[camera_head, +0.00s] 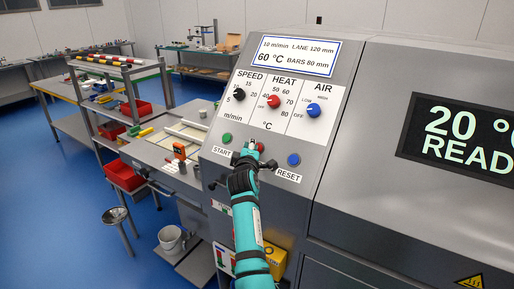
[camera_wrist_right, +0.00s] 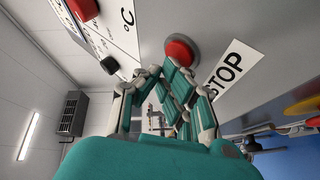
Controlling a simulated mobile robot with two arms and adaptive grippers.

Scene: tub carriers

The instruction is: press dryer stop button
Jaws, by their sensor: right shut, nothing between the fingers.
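The red stop button (camera_head: 260,146) sits on the sloped grey dryer panel, between the green START button (camera_head: 227,138) and the blue RESET button (camera_head: 293,160). My right gripper (camera_head: 250,152) is shut and empty in front of it, hiding part of the button and its label. In the right wrist view the round red button (camera_wrist_right: 181,50) and the white STOP label (camera_wrist_right: 235,68) show clearly. My right fingertips (camera_wrist_right: 163,70) are right beside the button's lower edge there; I cannot tell whether they touch it. My left gripper is not in view.
Above the button are the black SPEED knob (camera_head: 238,94), red HEAT knob (camera_head: 273,101) and blue AIR knob (camera_head: 313,109). A dark display (camera_head: 470,130) at right shows "20 °" and "READ", cut off. A workbench with red bins (camera_head: 122,175) stands at left.

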